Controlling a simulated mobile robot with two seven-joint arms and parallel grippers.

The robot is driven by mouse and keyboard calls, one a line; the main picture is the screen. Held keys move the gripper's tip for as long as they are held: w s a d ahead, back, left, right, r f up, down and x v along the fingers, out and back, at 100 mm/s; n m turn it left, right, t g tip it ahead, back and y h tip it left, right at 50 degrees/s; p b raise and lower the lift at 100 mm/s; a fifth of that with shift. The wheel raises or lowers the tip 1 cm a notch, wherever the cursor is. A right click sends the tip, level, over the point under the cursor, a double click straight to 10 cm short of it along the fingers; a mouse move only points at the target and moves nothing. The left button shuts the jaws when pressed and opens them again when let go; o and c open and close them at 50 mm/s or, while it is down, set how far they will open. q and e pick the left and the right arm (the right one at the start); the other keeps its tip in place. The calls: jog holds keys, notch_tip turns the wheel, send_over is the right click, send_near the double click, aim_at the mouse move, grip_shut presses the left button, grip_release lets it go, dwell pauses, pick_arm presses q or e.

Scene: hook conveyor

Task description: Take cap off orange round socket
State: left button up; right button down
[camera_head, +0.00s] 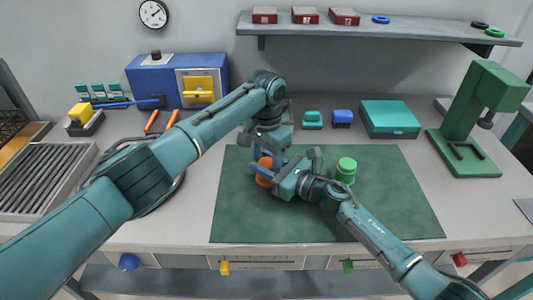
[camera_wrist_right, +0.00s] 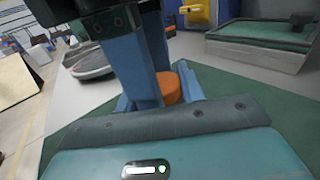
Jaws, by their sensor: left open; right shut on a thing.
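The orange round socket (camera_head: 264,174) stands on the left part of the green mat (camera_head: 310,222), largely covered by my grippers. It also shows as a piece of orange between blue fingers in the right wrist view (camera_wrist_right: 170,88). My right gripper (camera_head: 263,176) reaches in low from the right and is shut on the orange socket. My left gripper (camera_head: 264,155) points down over the socket with its fingers open. In the right wrist view a left finger (camera_wrist_right: 128,55) stands close in front of the orange. I cannot make out the cap apart from the socket.
A green round piece (camera_head: 346,170) stands on the mat close to my right arm. A teal box (camera_head: 390,119), small teal and blue blocks and a green press (camera_head: 470,125) stand behind. A blue box (camera_head: 178,80) is at the back left. The mat's front is clear.

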jog(key=shift+s+f, duration=0.1)
jog(key=shift+f, duration=0.25)
pick_arm(q)
jog(key=c, duration=0.9)
jog(key=shift+o, duration=0.2)
jog(key=shift+r, duration=0.1)
